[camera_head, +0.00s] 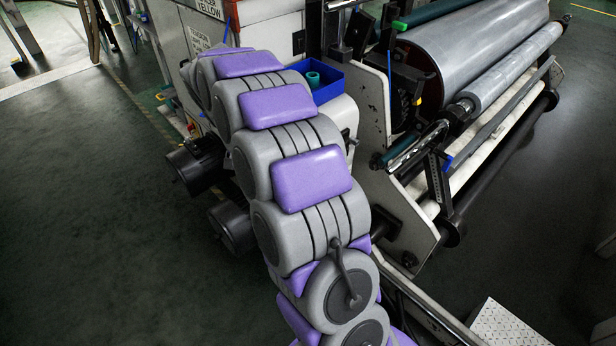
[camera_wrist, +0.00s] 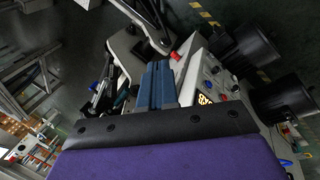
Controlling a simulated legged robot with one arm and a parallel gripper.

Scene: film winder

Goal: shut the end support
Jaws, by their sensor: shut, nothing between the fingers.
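The film winder fills the upper right of the head view, with a large grey film roll (camera_head: 465,50) and a thinner roll (camera_head: 515,70) in front of it. A black slotted bracket (camera_head: 438,182) stands at the near end of the thinner roll; it looks like the end support, but I cannot tell how far open it is. My gripper (camera_wrist: 157,76) shows in the wrist view as two blue fingers side by side, shut and empty. It points at the machine's side and touches nothing that I can make out. My arm hides the gripper in the head view.
A blue bin (camera_head: 325,82) sits on the machine beside my arm. Black motors (camera_head: 194,165) stick out at the left, and dark cylinders (camera_wrist: 282,98) show at the right of the wrist view. The floor at left is clear.

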